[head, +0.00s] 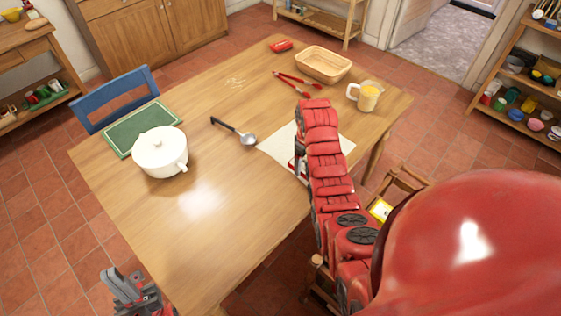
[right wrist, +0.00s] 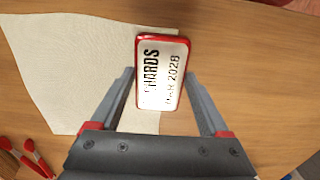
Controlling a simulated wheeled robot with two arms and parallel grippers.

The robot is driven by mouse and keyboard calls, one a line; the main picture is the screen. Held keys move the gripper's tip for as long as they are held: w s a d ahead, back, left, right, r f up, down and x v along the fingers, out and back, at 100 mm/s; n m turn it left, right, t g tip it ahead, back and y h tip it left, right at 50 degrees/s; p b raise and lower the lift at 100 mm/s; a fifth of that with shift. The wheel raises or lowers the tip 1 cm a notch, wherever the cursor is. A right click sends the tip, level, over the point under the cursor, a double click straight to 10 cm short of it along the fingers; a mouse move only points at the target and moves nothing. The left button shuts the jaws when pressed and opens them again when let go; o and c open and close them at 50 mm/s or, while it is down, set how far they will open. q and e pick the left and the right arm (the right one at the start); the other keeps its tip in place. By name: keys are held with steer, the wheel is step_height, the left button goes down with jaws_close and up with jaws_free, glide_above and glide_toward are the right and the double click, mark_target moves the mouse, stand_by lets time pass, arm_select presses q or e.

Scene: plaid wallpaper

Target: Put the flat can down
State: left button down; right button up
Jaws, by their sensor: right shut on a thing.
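A flat can (right wrist: 163,72), red-rimmed with a pale printed face, is between the fingers of my right gripper (right wrist: 160,78) in the right wrist view. The gripper is shut on it. The can is over the edge of a cream cloth (right wrist: 85,75) and the bare table; I cannot tell whether it touches them. In the head view my right arm covers most of the can and gripper, over the cloth (head: 278,148). My left gripper (head: 130,285) is low at the left, off the table's near edge; its jaw state is unclear.
The wooden table (head: 215,240) is bare in front. It holds a white pot (head: 160,152) by a green mat (head: 125,130), a ladle (head: 246,139), red tongs (head: 298,82), a basket (head: 323,64), a juice jug (head: 367,98) and a small red item (head: 281,45).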

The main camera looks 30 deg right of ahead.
steer(key=p, duration=0.2)
glide_above(284, 177)
steer(key=shift+f, duration=0.2)
steer(key=shift+w+f, duration=0.1)
steer(key=shift+f, duration=0.15)
step_height(284, 177, down, 2)
steer(key=shift+f+p, duration=0.25)
steer(key=shift+p, duration=0.4)
steer(key=shift+f, duration=0.35)
steer(key=shift+f, duration=0.15)
steer(key=o, duration=1.4)
steer(key=shift+c, duration=0.2)
